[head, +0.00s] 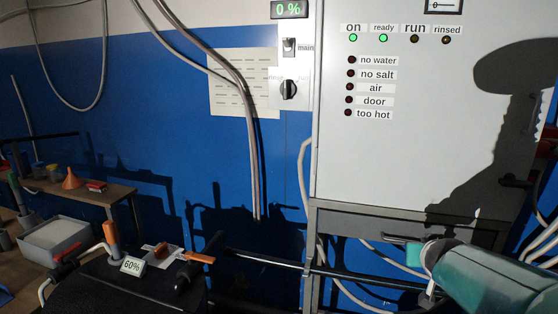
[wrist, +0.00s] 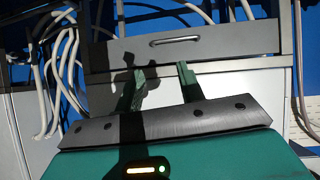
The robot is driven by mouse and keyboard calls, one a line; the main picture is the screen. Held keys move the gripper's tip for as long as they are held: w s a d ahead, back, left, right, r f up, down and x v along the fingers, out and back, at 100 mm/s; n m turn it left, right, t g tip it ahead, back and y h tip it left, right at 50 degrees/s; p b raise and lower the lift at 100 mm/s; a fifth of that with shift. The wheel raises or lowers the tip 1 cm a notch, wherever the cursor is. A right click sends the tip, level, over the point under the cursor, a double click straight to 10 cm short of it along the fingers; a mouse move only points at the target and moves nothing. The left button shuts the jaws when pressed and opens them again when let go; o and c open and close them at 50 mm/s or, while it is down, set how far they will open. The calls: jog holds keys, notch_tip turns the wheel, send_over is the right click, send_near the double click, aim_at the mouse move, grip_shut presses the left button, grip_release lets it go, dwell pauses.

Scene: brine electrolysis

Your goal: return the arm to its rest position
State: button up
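My gripper (wrist: 160,82) shows in the wrist view as two green fingers standing apart with nothing between them. It is open and empty, facing a grey drawer front with a metal handle (wrist: 175,41). In the head view my teal arm end comes in at the lower right, in front of the lower part of the grey cabinet (head: 420,150). The fingertips are hard to make out there. I cannot tell how far they are from the drawer front.
The cabinet panel has lit "on" and "ready" lamps (head: 383,38). A main switch (head: 289,47) and a black knob (head: 288,89) are left of it. Pale hoses hang near the cabinet.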

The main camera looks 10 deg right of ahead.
jog(key=s+a+n+g+y, duration=0.1)
jog(key=s+a+y, duration=0.1)
jog(key=s+a, duration=0.3)
jog(key=s+a+f+n+g+y, duration=0.1)
jog(key=s+a, duration=0.5)
jog(key=a, duration=0.8)
jog(key=s+a+f+n+g+y, duration=0.1)
jog(key=s+a+n+g+y, duration=0.1)
jog(key=s+a, duration=0.3)
jog(key=a+n+y, duration=0.1)
jog(key=a, duration=0.3)
jog(key=shift+s+a, duration=0.15)
jog(key=shift+s, duration=0.1)
jog(key=shift+d, duration=0.2)
